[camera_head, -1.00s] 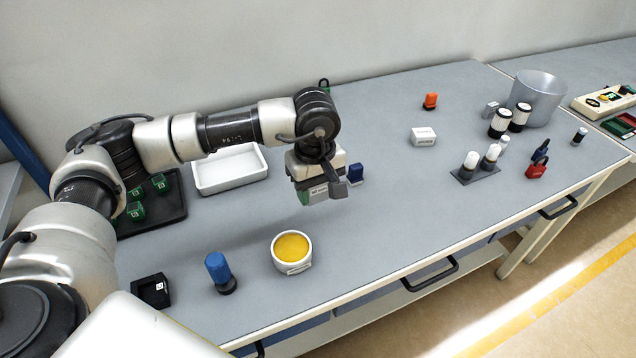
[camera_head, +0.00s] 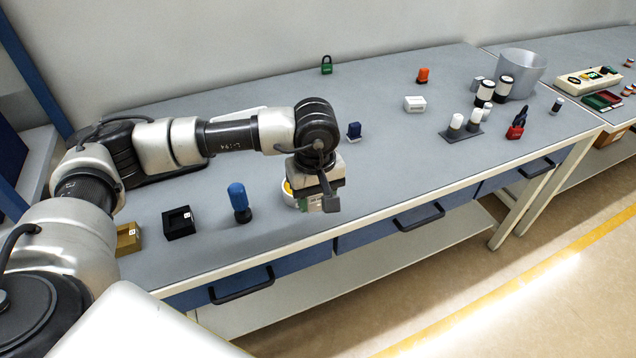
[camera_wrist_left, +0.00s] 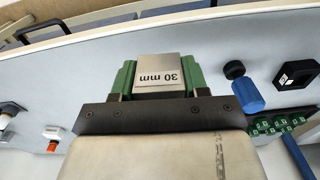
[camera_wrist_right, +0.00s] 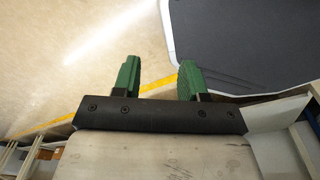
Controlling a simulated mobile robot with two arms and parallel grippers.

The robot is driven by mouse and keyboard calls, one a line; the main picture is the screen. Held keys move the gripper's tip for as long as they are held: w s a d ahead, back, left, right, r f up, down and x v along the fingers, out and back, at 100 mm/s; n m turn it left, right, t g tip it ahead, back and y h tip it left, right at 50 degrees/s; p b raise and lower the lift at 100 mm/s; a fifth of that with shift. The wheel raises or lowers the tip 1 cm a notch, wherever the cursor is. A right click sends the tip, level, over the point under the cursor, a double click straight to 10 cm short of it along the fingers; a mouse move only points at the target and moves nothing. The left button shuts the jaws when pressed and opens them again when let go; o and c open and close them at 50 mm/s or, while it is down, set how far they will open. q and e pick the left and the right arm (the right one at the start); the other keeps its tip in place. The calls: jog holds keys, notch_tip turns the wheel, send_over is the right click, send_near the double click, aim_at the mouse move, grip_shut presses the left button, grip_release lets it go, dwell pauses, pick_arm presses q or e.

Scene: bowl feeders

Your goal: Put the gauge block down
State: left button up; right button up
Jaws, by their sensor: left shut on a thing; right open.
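The gauge block (camera_wrist_left: 160,72) is a grey metal block marked "30 mm", which reads upside down in the left wrist view. My left gripper (camera_head: 318,200) is shut on it, with green fingers on both sides. I cannot tell the height of the block above the table from these frames. My right gripper (camera_wrist_right: 158,78) is open and empty, with floor behind its fingers; it does not show in the head view.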

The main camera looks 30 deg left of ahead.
aim_at(312, 210)
pick_arm(q)
jog(key=f, duration=0.1)
jog(key=s+f+m, duration=0.1)
jog(key=f, duration=0.1)
jog(key=shift+s, duration=0.1)
jog(key=s+d+f+m, duration=0.2)
jog(key=s+f+m, duration=0.6)
jog(key=s+f, duration=0.3)
notch_tip(312, 210, down, 3)
jog(key=shift+s+d+r, duration=0.15)
jog(key=shift+s+d, duration=0.05)
jog(key=shift+s, duration=0.05)
